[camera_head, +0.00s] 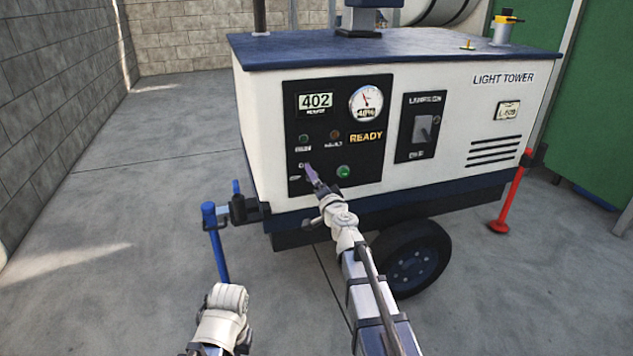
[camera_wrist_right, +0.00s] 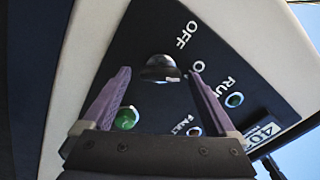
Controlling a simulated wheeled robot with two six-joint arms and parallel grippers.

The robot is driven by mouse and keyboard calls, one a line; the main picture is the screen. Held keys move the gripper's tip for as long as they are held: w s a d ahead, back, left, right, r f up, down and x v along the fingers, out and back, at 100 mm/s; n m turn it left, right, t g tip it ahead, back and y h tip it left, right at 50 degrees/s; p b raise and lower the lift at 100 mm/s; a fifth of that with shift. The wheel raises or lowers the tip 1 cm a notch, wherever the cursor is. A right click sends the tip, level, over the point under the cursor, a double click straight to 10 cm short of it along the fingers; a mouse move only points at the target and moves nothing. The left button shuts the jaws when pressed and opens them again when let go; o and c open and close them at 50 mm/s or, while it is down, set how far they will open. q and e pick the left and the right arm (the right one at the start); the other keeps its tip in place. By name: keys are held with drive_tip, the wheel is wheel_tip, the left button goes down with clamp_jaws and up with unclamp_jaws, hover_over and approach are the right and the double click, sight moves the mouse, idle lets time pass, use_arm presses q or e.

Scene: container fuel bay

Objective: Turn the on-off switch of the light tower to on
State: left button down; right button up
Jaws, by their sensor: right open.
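The light tower (camera_head: 408,190) is a white box with a dark blue top. Its black control panel (camera_head: 370,150) faces me. The on-off switch (camera_wrist_right: 162,68) is a dark round knob on that panel, with OFF lettered beside it and a second label partly hidden. In the head view the knob is hidden behind my right gripper (camera_head: 314,176), which is at the panel's lower left. In the right wrist view my right gripper (camera_wrist_right: 160,80) is open, its purple fingers either side of the knob, with no clear contact. My left fingers are not visible.
A green round button (camera_head: 343,172) sits right of the switch and is close to one finger in the wrist view. A second panel with a grey lever (camera_head: 422,129) is further right. A blue post (camera_head: 216,243) stands at the front left. Open floor lies left.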

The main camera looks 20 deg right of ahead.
drive_tip(key=s, duration=0.7)
drive_tip(key=shift+s+d, duration=0.15)
drive_tip(key=shift+s, duration=0.25)
